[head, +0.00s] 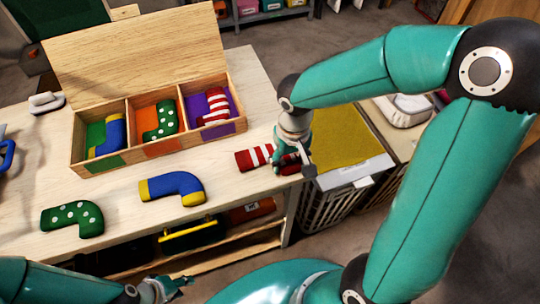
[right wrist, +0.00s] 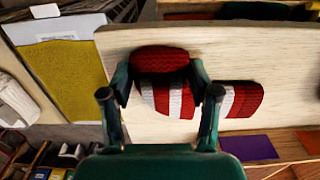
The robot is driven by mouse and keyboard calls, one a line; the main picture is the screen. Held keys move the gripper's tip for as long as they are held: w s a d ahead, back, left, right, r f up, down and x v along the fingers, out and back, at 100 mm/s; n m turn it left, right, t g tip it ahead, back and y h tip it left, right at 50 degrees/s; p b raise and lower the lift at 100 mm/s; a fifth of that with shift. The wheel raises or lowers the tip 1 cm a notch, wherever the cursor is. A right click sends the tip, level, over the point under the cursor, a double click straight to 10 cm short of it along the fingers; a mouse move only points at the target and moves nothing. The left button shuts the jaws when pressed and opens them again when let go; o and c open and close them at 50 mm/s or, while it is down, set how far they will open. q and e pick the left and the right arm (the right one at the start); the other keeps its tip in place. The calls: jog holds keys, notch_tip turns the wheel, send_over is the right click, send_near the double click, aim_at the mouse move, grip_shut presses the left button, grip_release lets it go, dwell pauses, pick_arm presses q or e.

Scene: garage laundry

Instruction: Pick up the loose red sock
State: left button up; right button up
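The loose red sock (head: 255,157) has white stripes and lies on the table near its right edge. My right gripper (head: 291,168) is down at its right part, with one finger on each side. My left gripper (head: 172,287) is at the bottom of the head view, away from the sock, and looks open and empty.
A wooden box (head: 160,151) with an open lid holds a blue-yellow, a green dotted and a red striped sock in separate compartments. A loose blue-yellow sock (head: 172,188) and green dotted sock (head: 72,218) lie in front. A basket (head: 335,200) stands right of the table.

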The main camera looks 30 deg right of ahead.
jog(key=c, duration=0.6)
jog(key=shift+o, duration=0.2)
jog(key=shift+r, duration=0.15)
